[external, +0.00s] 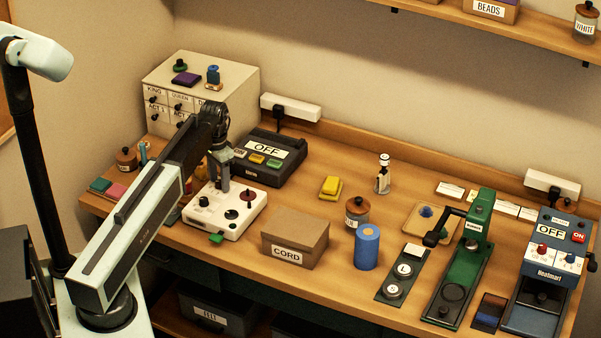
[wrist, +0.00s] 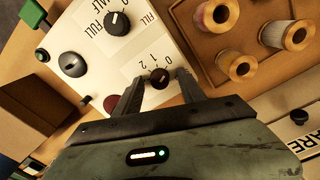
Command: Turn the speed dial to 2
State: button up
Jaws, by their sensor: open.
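The white control box (external: 232,213) stands on the table, left of centre, in the external view. It also shows in the wrist view (wrist: 88,38). There, a small dark dial (wrist: 160,78) has the marks 0, 1 and 2 beside it; I cannot read its pointer clearly. My gripper (wrist: 157,88) is open, with one finger on each side of this dial. I cannot tell whether the fingers touch it. In the external view my gripper (external: 222,182) points down over the box and hides part of its top.
On the same box are a black HALF/FULL knob (wrist: 117,23), a larger black knob (wrist: 72,64) and a dark red knob (wrist: 112,103). A brown tray of spools (wrist: 205,60) lies close by. The CORD box (external: 295,240) and the OFF machine (external: 268,158) stand near.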

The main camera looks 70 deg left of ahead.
grip_shut()
dwell(0.3)
jog(key=n, duration=0.8)
jog(key=shift+n, duration=0.3)
jog(key=n, duration=0.4)
jog(key=shift+n, duration=2.5)
